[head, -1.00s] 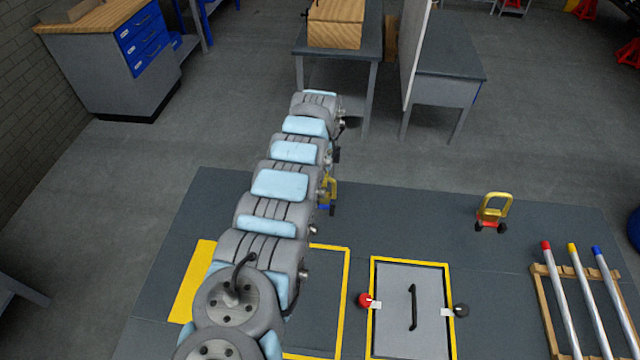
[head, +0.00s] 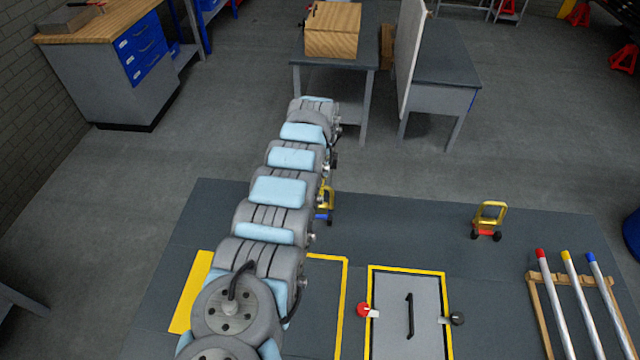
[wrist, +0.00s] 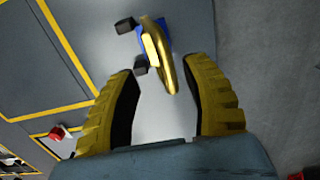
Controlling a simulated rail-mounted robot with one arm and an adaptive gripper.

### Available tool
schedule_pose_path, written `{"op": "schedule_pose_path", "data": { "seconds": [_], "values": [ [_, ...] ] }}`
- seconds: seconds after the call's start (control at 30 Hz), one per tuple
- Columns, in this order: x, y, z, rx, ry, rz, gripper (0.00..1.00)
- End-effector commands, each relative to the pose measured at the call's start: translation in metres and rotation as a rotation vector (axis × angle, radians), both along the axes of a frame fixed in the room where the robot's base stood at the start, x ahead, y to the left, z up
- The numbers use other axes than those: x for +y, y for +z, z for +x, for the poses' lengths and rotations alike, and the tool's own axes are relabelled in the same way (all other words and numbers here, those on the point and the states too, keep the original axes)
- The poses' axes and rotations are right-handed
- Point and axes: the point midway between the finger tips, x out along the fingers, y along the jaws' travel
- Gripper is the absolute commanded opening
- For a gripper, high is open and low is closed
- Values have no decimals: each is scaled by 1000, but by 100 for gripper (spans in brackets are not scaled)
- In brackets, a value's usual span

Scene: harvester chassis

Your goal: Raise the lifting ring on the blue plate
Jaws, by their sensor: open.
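The yellow lifting ring (head: 328,198) on the blue plate (head: 321,217) stands at the back of the grey deck, partly hidden behind my arm in the head view. In the wrist view the yellow ring (wrist: 168,58) is seen close up, jutting from its plate towards my gripper. My gripper (wrist: 160,70) is open, with its two yellow ribbed fingers on either side of the ring's near end. No contact with the ring is clear. In the head view my gripper is hidden behind my arm.
A second yellow ring on a red plate (head: 488,221) stands to the right. A hatch panel (head: 390,320) with a black handle and yellow border lies in front. A wooden rack (head: 536,300) holds rods at the right. The deck between the two rings is clear.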

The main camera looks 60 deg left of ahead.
Motion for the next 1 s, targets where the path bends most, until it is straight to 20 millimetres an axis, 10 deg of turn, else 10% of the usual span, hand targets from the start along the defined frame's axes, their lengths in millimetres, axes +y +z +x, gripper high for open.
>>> {"op": "schedule_pose_path", "data": {
  "seconds": [0.6, 1.0],
  "values": [
    [0, 51, 0, 0, 0, 0, 48],
    [0, 51, 0, 0, 0, 0, 48]
  ]
}}
